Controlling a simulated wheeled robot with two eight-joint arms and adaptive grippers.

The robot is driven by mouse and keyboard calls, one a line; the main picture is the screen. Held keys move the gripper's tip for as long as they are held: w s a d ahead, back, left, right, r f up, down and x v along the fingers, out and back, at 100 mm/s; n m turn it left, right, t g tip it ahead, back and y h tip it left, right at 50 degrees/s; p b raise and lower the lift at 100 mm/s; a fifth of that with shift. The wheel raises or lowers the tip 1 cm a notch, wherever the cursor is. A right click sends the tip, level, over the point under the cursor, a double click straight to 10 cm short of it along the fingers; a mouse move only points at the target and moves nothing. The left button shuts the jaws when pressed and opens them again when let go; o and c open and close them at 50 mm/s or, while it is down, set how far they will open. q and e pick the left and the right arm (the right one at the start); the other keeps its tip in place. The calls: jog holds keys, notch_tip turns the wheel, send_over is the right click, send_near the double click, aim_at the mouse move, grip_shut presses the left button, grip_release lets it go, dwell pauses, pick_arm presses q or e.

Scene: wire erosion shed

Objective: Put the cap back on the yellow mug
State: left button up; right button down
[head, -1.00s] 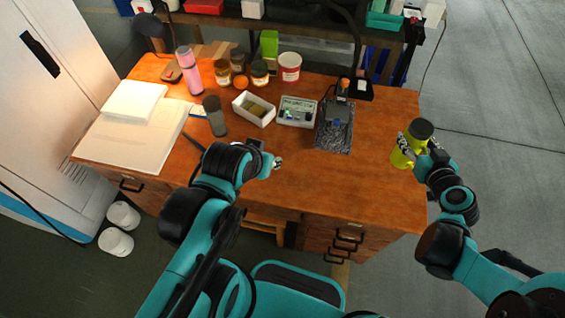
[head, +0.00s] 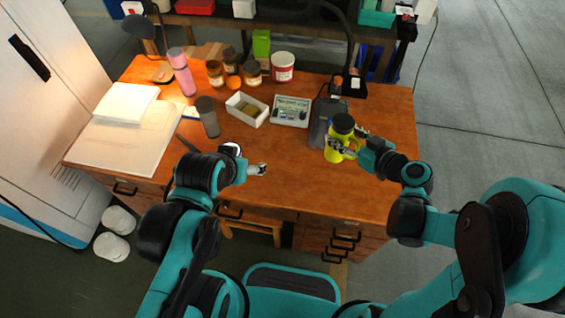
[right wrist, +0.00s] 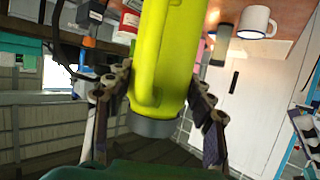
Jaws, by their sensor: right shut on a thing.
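The yellow mug (head: 335,152) is at the right of the table in the head view, roughly upright, with a dark grey top (head: 343,123). I cannot tell whether that top is a seated cap or a dark open rim, and I see no separate cap that I can identify. My right gripper (head: 341,150) is shut around the mug's side. In the right wrist view the mug (right wrist: 168,55) fills the space between the fingers, its grey end (right wrist: 152,124) pointing down the picture. My left gripper (head: 260,169) hovers over the table's front middle, apparently empty; its finger gap is unclear.
A grey device (head: 319,122) stands just behind the mug. A white box (head: 236,111), a meter (head: 290,111), a dark tumbler (head: 208,121) and a pink bottle (head: 180,78) stand further left. A white mug (right wrist: 253,22) shows in the right wrist view. The table's right front is clear.

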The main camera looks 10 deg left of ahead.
jog(key=s+a+f+n+g+y, duration=0.1)
jog(key=s+a+n+g+y, duration=0.2)
jog(key=s+a+n+g, duration=0.3)
jog(key=s+a, duration=0.1)
jog(key=a, duration=0.3)
jog(key=shift+f+g+y+b, duration=0.3)
jog(key=shift+f+y+b, duration=0.1)
jog(key=w+a+f+b, duration=0.4)
jog(key=w+a+f, duration=0.2)
jog(key=w, duration=0.3)
jog(key=shift+w+a+f, duration=0.3)
jog(key=shift+a+f, duration=0.1)
jog(key=shift+f, duration=0.1)
notch_tip(320, 180, down, 4)
jog(key=shift+b, duration=1.05)
